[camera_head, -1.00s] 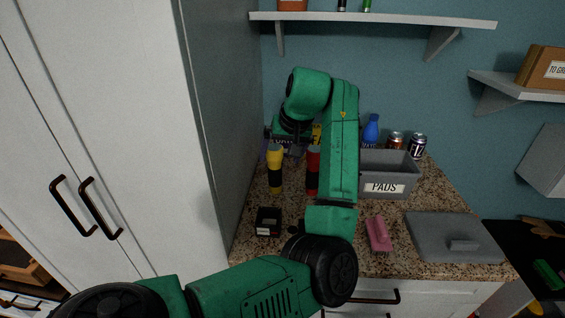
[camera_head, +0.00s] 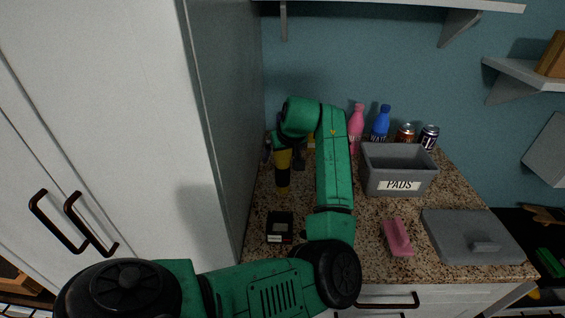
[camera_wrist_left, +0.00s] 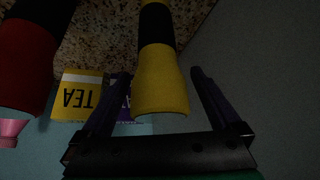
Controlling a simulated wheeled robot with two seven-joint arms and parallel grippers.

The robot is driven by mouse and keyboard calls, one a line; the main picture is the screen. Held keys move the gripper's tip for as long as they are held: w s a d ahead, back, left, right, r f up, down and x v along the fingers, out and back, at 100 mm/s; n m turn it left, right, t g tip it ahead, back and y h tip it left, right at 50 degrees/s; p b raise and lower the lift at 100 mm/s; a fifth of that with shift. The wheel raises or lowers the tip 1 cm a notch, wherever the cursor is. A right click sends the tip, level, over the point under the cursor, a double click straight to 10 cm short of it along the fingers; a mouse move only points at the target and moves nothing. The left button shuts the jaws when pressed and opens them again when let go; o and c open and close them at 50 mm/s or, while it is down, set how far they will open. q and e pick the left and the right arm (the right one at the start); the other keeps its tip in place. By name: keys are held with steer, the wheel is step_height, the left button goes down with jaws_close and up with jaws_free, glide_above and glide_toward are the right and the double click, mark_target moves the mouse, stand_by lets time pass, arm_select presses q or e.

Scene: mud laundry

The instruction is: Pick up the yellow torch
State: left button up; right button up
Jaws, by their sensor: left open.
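The yellow torch (camera_head: 283,172), with a black grip, stands upright on the granite counter near the tall cabinet's side. In the left wrist view its yellow head (camera_wrist_left: 161,88) lies between the two fingers of my left gripper (camera_wrist_left: 158,95), which is open with a gap on each side of it. In the head view my left gripper (camera_head: 284,146) is at the torch's upper end, mostly hidden behind my arm. A red and black torch (camera_wrist_left: 27,58) stands beside it in the wrist view; my arm hides it in the head view. My right gripper is out of view.
The grey PADS bin (camera_head: 398,169), a pink brush (camera_head: 398,237), a grey lid (camera_head: 470,236) and a small black box (camera_head: 280,227) occupy the counter. Pink (camera_head: 356,126) and blue (camera_head: 381,122) bottles stand behind. The white cabinet (camera_head: 110,130) closely bounds the left. A TEA box (camera_wrist_left: 79,96) is near the gripper.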

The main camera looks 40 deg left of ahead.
arm_select(q)
steer(key=shift+w+a+f, duration=0.1)
steer(key=shift+a+f, duration=0.05)
steer(key=shift+f, duration=0.2)
steer(key=shift+c, duration=0.4)
jaws_close()
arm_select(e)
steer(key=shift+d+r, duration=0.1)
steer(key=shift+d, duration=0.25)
arm_select(q)
steer(key=shift+r, duration=0.1)
